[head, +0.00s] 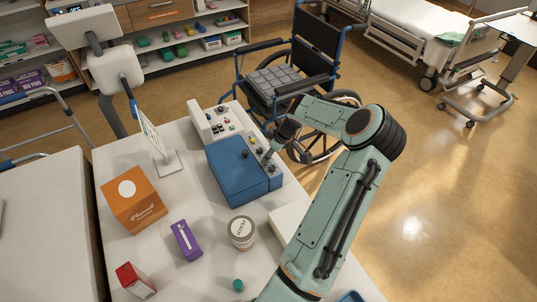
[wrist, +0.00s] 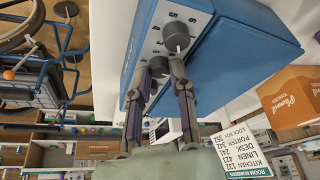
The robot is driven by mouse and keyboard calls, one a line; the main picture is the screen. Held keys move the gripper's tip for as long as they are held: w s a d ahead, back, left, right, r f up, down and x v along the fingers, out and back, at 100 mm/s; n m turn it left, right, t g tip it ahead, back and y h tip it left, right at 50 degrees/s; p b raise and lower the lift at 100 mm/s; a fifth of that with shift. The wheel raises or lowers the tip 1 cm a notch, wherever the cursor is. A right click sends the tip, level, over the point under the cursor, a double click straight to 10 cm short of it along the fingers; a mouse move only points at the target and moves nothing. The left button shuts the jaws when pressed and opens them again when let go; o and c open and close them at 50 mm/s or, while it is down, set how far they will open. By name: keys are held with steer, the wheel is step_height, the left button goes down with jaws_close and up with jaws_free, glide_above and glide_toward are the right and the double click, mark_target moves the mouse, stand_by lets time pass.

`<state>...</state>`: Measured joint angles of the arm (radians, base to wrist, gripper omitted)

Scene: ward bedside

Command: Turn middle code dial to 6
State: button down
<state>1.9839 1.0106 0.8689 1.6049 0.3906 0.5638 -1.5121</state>
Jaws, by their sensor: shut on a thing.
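The blue lock box (head: 232,172) stands on the white table in the head view, with a row of code dials on a grey panel at its right side. In the wrist view the box (wrist: 225,62) fills the upper middle. One dark dial (wrist: 176,37) is clear of my fingers. My gripper (wrist: 160,72) is shut on another dial (wrist: 158,66), which appears to be the middle one. My fingers hide part of the row. The number the held dial points to cannot be read.
A white device with buttons (head: 222,121) stands just behind the box. An orange carton (head: 134,200), purple box (head: 186,241) and lidded tub (head: 242,232) stand nearby. A room-number card (wrist: 240,152) shows in the wrist view. A wheelchair (head: 285,75) is close beyond the table.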

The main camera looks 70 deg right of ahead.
steer(key=m, duration=0.2)
steer(key=m+g+h, duration=0.1)
steer(key=m, duration=0.1)
steer(key=shift+w+a+h, duration=0.1)
steer(key=shift+a+h, duration=0.05)
steer(key=shift+h, duration=0.15)
steer(key=shift+w+m+g+h, duration=0.1)
steer(key=shift+m+g+h, duration=0.4)
steer(key=shift+m, duration=1.7)
steer(key=c, duration=1)
jaws_free()
steer(key=shift+a, duration=0.1)
